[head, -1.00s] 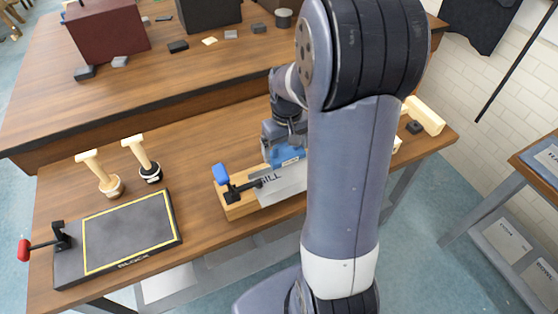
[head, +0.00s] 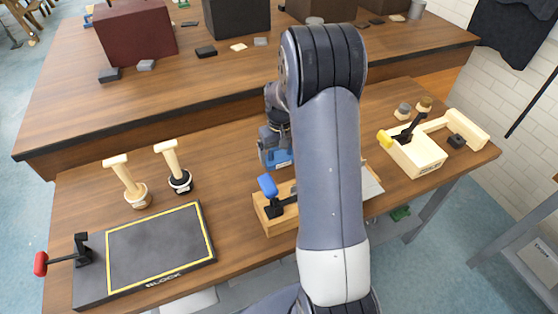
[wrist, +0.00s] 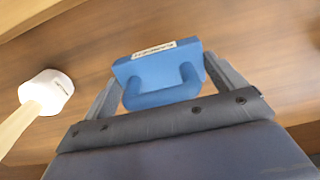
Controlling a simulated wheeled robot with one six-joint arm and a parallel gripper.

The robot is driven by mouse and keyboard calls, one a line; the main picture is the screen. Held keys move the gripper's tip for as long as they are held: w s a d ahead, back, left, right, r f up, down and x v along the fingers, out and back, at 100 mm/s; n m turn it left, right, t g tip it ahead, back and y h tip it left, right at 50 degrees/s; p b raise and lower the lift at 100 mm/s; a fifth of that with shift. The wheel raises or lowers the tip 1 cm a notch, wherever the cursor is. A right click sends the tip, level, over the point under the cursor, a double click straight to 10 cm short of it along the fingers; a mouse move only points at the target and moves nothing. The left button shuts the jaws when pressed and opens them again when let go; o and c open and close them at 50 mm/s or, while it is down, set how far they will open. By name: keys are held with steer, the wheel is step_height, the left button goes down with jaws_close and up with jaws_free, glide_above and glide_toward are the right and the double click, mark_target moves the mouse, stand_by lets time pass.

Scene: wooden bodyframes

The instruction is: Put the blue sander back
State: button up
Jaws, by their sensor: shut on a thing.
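The blue sander (head: 279,158) is in my gripper (head: 275,138), behind the wooden clamp fixture in the head view. In the wrist view the sander (wrist: 163,80) shows its blue body, looped handle and a pale label. The fingers of my gripper (wrist: 162,84) are shut on its two sides. Wood tabletop shows behind it; I cannot tell whether the sander touches the table or hangs above it.
The clamp fixture (head: 268,216) with a blue-knobbed clamp is partly behind my arm. Two wooden-handled tools (head: 126,182) (head: 173,166) and a black BLOCK board (head: 158,246) are at left. A wooden jig (head: 419,155) is at right. A pale-headed tool (wrist: 46,92) shows in the wrist view.

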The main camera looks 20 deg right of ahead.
mark_target(280, 156)
steer(key=shift+f, duration=1.85)
steer(key=shift+f, duration=0.1)
steer(key=shift+f, duration=0.15)
steer(key=o, duration=0.7)
step_height(280, 156, up, 13)
steer(key=shift+f, duration=0.2)
